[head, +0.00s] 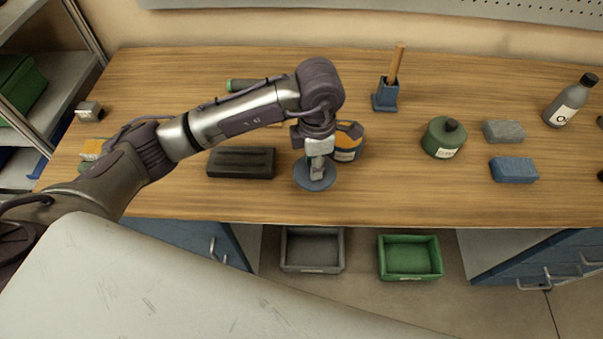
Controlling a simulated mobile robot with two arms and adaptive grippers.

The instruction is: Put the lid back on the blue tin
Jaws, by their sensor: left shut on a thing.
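My left gripper (317,172) reaches over the workbench from the left, pointing down. It is shut on the round blue lid (301,178), gripping it near its middle. The lid is close to the bench top; I cannot tell whether it touches it. The blue tin (347,155) stands just behind and to the right of the lid, open at the top, with orange showing inside and a pale label in front. My gripper and wrist hide its left part. The lid is beside the tin, not on it. My right gripper is not in view.
A black tray-like block (241,163) lies left of the lid. To the right stand a green container (443,138), a grey block (503,131), a blue block (513,170) and a dark-capped bottle (571,100). A blue holder (386,97) stands behind. The bench front is mostly clear.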

